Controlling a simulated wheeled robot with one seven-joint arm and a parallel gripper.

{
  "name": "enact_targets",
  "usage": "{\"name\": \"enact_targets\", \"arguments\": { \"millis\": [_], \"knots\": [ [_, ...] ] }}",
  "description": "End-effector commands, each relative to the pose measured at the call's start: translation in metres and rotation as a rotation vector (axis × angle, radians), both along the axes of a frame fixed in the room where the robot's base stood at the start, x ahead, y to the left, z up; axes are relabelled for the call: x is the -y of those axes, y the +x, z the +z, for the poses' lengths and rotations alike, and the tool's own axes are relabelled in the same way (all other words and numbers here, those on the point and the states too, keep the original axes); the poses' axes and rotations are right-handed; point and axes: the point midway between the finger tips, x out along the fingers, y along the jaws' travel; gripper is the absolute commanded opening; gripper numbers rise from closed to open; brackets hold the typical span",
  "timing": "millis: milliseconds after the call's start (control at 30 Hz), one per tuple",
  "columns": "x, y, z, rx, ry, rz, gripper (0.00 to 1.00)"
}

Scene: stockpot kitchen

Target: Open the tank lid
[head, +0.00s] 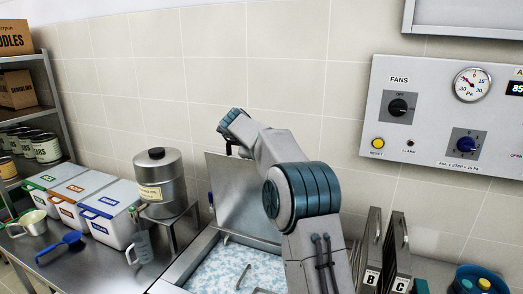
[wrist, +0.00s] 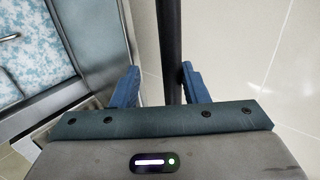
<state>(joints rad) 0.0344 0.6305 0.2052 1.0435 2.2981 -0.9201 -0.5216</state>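The tank (head: 185,262) is a steel basin holding blue-and-white flecked contents, which also show in the wrist view (wrist: 28,50). Its grey metal lid (head: 228,190) stands raised at the back, close to the tiled wall; my arm hides its right part. In the wrist view the lid (wrist: 95,28) shows as a grey-blue panel left of my fingers. My gripper (wrist: 160,82) has its blue fingers apart around a long dark bar (wrist: 170,45), seemingly the lid's handle. The bar lies close to the right finger, with a gap at the left one. In the head view my wrist is above the lid's top edge.
Left of the tank, a steel canister (head: 160,185) stands on a small stand, beside white bins (head: 108,215), a clear jug (head: 143,247) and a blue scoop (head: 67,243). A control panel (head: 445,115) is on the right wall. Upright boards (head: 370,255) stand right of my arm.

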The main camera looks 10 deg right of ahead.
Motion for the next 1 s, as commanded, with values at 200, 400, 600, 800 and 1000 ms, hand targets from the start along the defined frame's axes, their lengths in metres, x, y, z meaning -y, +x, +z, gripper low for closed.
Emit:
{"name": "enact_targets", "arguments": {
  "millis": [200,400,600,800,1000],
  "knots": [
    [-0.014,-0.017,0.016,0.001,0.002,0.004,0.37],
    [-0.033,-0.046,0.047,0.003,0.002,0.002,0.37],
    [-0.049,-0.072,0.073,0.002,0.001,0.0,0.37],
    [-0.059,-0.084,0.087,0.002,0.0,0.002,0.37],
    [-0.061,-0.086,0.09,0.0,0.0,0.001,0.37]
  ]
}}
